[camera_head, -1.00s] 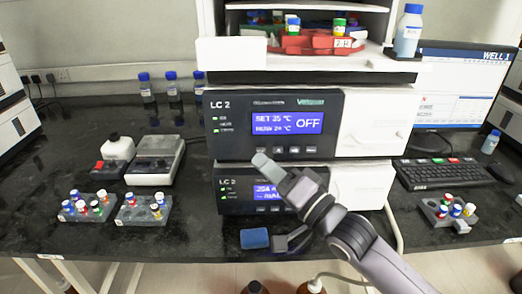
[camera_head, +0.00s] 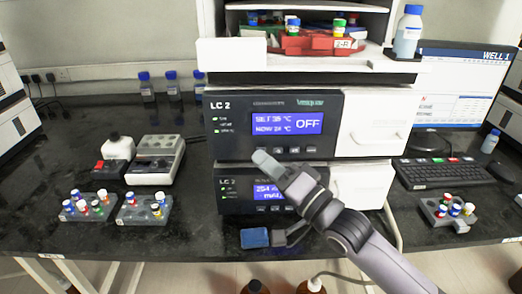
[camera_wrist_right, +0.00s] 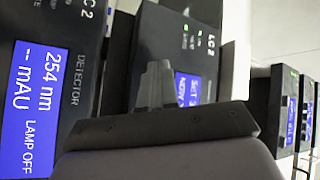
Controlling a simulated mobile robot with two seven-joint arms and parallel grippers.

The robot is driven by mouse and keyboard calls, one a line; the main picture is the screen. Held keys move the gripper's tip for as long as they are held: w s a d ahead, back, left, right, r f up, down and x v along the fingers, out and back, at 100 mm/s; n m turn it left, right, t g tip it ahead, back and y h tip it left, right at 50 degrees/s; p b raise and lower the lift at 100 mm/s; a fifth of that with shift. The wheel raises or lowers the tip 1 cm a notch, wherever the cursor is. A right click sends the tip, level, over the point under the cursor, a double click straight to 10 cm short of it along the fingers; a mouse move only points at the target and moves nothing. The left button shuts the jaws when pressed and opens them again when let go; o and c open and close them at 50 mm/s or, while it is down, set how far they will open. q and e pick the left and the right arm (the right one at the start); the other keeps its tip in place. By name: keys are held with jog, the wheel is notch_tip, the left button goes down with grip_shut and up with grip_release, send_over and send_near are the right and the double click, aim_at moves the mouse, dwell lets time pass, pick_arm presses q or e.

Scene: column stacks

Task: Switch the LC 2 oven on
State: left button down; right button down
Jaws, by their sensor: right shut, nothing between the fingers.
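The LC 2 oven (camera_head: 232,140) is the dark upper module in the middle of the head view. Its blue display (camera_head: 287,122) reads SET and NOW temperatures and a large OFF. A row of small buttons (camera_head: 295,150) runs under the display. My right gripper (camera_head: 262,157) is shut and empty. Its fingertips are in front of the oven's lower front edge, left of the buttons; I cannot tell whether they touch. In the right wrist view the shut fingers (camera_wrist_right: 154,85) point at the oven front (camera_wrist_right: 190,45) and hide part of its display. My left gripper is not in view.
The detector (camera_head: 230,190) with its own display sits right below the oven, partly behind my right arm. A blue block (camera_head: 255,237) lies at the bench's front edge. Vial racks (camera_head: 88,208) stand at left. A keyboard (camera_head: 440,173) and monitor (camera_head: 462,90) are at right.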

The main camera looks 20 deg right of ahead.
jog(key=shift+w, duration=0.25)
dwell(0.5)
jog(key=shift+s+a+p, duration=0.15)
jog(key=shift+s+p, duration=0.4)
jog(key=shift+s, duration=0.25)
jog(key=s+p, duration=0.1)
jog(key=s, duration=0.1)
jog(key=s+a+p, duration=0.1)
jog(key=s, duration=0.1)
jog(key=shift+s+a, duration=0.2)
jog(key=shift+s, duration=0.2)
dwell(0.4)
